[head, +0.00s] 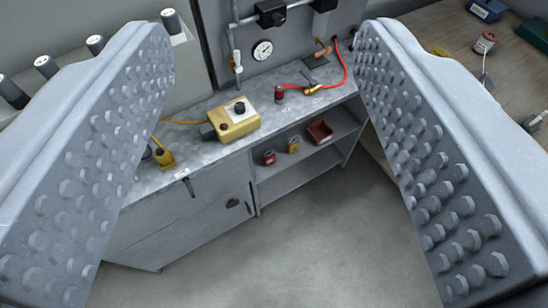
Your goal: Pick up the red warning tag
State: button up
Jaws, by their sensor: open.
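My gripper (267,45) is open. Its two studded jaws frame the left and right of the head view, with nothing between them close by. A small red and white item (485,42) with a thin pale cord lies on the wooden table (455,45) at the upper right, beyond the right jaw. It may be the red warning tag, but it is too small to be sure.
A metal bench (215,150) holds a yellow control box (235,119), a red cylinder (279,93) and a red hose (344,65). Its shelf holds a red tray (320,132), a red padlock-like item (270,157) and a yellow one (293,145). The floor in front is clear.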

aim_at(269, 159)
jog(key=k, duration=0.6)
jog(key=z, duration=0.5)
jog(key=i, duration=1.15)
jog(key=z, duration=0.15)
